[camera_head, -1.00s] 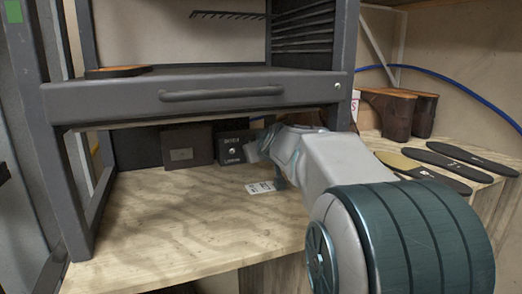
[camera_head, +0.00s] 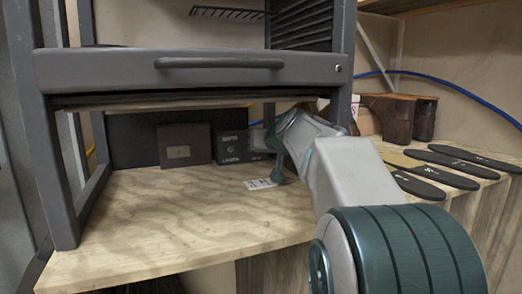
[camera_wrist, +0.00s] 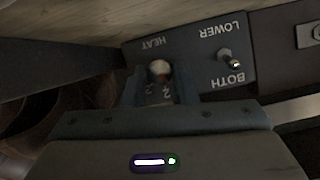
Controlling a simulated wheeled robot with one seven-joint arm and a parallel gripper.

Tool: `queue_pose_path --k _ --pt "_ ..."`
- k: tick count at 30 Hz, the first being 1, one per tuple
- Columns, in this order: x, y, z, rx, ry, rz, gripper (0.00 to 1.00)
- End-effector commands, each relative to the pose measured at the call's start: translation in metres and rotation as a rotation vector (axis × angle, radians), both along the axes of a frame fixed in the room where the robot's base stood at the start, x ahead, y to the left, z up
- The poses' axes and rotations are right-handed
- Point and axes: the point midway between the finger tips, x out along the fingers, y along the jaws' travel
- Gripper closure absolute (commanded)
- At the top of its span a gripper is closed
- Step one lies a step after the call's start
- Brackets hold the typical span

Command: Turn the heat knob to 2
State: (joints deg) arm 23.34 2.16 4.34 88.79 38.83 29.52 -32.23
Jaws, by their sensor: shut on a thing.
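The heat knob (camera_wrist: 160,69) is a small pale, round-topped knob on a dark control panel (camera_wrist: 195,50), under the word HEAT. In the wrist view the lettering is upside down, and part of a number shows beside the knob. My gripper (camera_wrist: 160,82) has one finger on each side of the knob and is shut on it. The knob's pointer and exact setting are not readable. In the head view the panel (camera_head: 229,150) stands at the back under the shelf frame; my gripper (camera_head: 268,141) is at its right end and hides the knob.
A toggle switch (camera_wrist: 227,57) marked LOWER and BOTH sits beside the knob. A dark box (camera_head: 184,145) stands left of the panel. A white label (camera_head: 261,184) lies on the wooden bench (camera_head: 170,215). Shoe soles (camera_head: 440,170) lie at right.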

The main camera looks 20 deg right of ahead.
Motion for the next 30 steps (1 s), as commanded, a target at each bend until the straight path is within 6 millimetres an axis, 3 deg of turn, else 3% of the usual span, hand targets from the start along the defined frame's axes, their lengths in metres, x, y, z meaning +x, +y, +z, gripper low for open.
queue_pose_path --k 1,2,3,4,16,30 --pt "0.000 -0.001 0.000 0.000 0.001 -0.001 0.97" --pt "0.000 -0.001 0.000 -0.001 0.001 0.000 0.66" --pt "0.000 0.000 0.000 -0.001 0.001 0.000 0.55" --pt "0.000 0.000 0.000 -0.001 0.000 -0.001 0.53" --pt "-0.009 0.000 0.004 -0.003 -0.002 0.000 0.53" --pt "-0.091 -0.001 0.039 -0.003 -0.002 0.000 0.53"
